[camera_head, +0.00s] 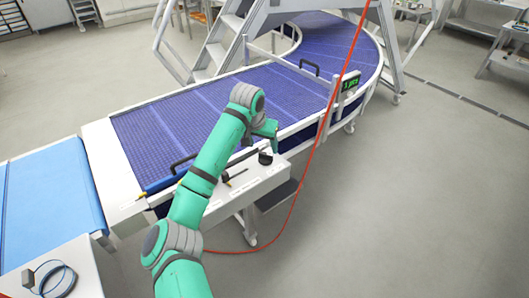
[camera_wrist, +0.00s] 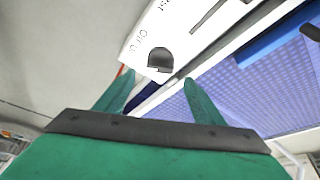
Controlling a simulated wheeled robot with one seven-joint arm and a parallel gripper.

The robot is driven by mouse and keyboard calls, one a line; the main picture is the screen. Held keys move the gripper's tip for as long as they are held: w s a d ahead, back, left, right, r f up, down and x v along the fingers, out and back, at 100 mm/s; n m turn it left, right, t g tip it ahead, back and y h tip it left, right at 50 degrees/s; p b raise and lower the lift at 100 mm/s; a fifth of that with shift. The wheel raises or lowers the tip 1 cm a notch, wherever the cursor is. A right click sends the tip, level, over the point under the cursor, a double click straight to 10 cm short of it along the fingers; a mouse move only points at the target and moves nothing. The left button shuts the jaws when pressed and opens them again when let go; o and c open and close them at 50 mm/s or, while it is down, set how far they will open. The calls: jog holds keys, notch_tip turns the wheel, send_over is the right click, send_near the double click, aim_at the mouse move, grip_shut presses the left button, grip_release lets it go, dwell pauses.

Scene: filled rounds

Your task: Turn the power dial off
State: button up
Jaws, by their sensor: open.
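The power dial (camera_wrist: 160,61) is a dark, half-round knob near the end of a white panel. "Off" and "On" lettering is printed beside it, seen sideways in the wrist view. In the head view the dial (camera_head: 265,158) looks like a black knob near the right end of the white control box (camera_head: 250,186). My gripper (camera_wrist: 159,78) is open and empty, its two green fingers apart. The dial appears between and just beyond the fingertips in the wrist view. In the head view my gripper (camera_head: 266,130) is close to the knob; I cannot tell if they touch.
The blue conveyor belt (camera_head: 170,125) lies behind, with black handles and a green-lit display (camera_head: 350,84). A red cable (camera_head: 318,140) hangs to the right. Open floor (camera_head: 430,200) lies right.

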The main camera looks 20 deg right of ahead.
aim_at(265, 153)
jog(key=x, duration=0.6)
jog(key=shift+w+d+f, duration=0.1)
jog(key=shift+f, duration=0.15)
jog(key=c, duration=1.1)
